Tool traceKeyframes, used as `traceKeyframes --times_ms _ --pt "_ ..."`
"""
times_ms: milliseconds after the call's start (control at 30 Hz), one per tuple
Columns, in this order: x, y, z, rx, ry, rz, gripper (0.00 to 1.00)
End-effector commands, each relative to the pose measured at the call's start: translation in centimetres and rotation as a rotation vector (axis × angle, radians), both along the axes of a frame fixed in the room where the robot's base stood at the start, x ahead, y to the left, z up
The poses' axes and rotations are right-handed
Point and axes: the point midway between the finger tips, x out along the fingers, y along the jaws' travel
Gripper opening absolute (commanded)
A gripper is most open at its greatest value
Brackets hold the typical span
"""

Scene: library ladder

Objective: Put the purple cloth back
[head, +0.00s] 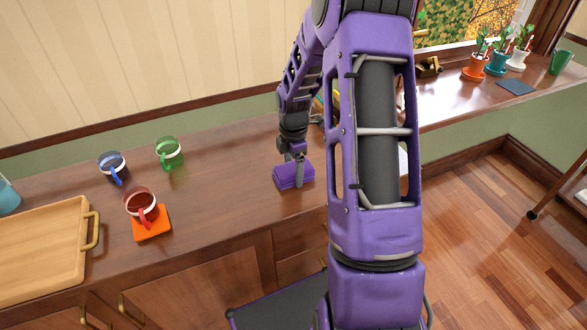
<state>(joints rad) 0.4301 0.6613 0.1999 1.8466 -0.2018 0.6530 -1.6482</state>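The purple cloth (284,181) is a small folded stack at the wooden counter's front half, right of the mugs. My gripper (295,172) points down at it, with a grey finger over the cloth's near side. The other finger is hidden, so I cannot tell whether the gripper is shut on the cloth. I also cannot tell whether the cloth rests on the counter or is slightly raised.
A red mug (140,203) stands on an orange cloth (152,228). Blue (112,166) and green (168,152) mugs stand behind it. A wooden tray (40,250) lies left. Potted plants (497,62) and a blue cloth (516,87) are far right. My arm hides the counter's right part.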

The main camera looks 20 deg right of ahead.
Motion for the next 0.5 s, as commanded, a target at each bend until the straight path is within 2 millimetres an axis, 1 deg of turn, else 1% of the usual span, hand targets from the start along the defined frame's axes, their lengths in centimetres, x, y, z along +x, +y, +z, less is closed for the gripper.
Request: traceKeyframes --times_ms 33,67,333,433,500 --pt "0.0 0.0 0.0 0.0 0.0 0.0 0.94" --pt "0.0 0.0 0.0 0.0 0.0 0.0 0.99" --pt "0.0 0.0 0.3 0.0 0.0 0.0 1.0" --pt "0.0 0.0 1.1 -0.001 -0.002 -0.001 1.0" --pt "0.1 -0.1 2.2 -0.001 -0.004 -0.001 1.0"
